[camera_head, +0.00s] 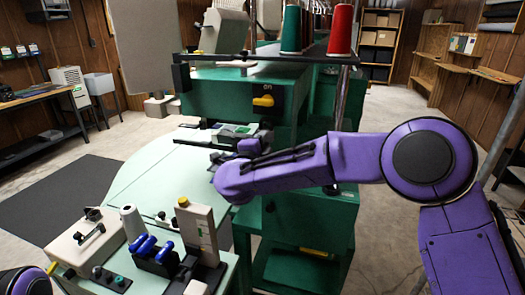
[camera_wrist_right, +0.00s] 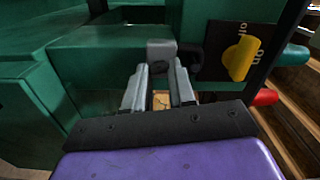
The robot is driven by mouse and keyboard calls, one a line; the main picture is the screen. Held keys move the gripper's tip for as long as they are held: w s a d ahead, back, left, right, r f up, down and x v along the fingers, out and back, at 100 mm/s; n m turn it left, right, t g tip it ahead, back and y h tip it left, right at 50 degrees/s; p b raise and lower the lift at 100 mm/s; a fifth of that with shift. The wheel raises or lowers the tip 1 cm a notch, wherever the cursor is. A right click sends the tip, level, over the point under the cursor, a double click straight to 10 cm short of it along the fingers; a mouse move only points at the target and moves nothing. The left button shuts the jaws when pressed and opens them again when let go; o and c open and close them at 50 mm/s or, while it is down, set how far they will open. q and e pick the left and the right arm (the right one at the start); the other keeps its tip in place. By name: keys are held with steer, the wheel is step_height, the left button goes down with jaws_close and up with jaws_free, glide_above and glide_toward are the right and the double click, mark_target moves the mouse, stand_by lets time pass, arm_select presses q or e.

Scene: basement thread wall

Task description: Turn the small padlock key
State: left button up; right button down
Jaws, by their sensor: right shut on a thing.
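In the right wrist view, my right gripper (camera_wrist_right: 160,74) has its two grey fingers closing in on the dark round front of a small grey block (camera_wrist_right: 161,48), which looks like the padlock. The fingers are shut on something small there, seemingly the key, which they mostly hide. In the head view, my right gripper (camera_head: 250,146) is at the front of the green machine (camera_head: 225,90), and its fingertips cannot be made out. My left gripper is out of view.
A yellow rotary switch (camera_wrist_right: 243,58) on a black plate is right of the padlock, with a red knob (camera_wrist_right: 265,97) below it. Thread cones (camera_head: 291,30) stand above. A pale green table (camera_head: 150,185) and a panel with blue levers (camera_head: 148,248) lie to the left.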

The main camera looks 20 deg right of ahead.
steer(key=shift+f+m+b, duration=0.1)
steer(key=shift+m+b, duration=0.35)
steer(key=shift+m, duration=0.15)
steer(key=c, duration=0.9)
jaws_free()
steer(key=b+v, duration=0.2)
steer(key=v, duration=0.8)
steer(key=shift+s+a, duration=0.2)
steer(key=shift+s, duration=0.05)
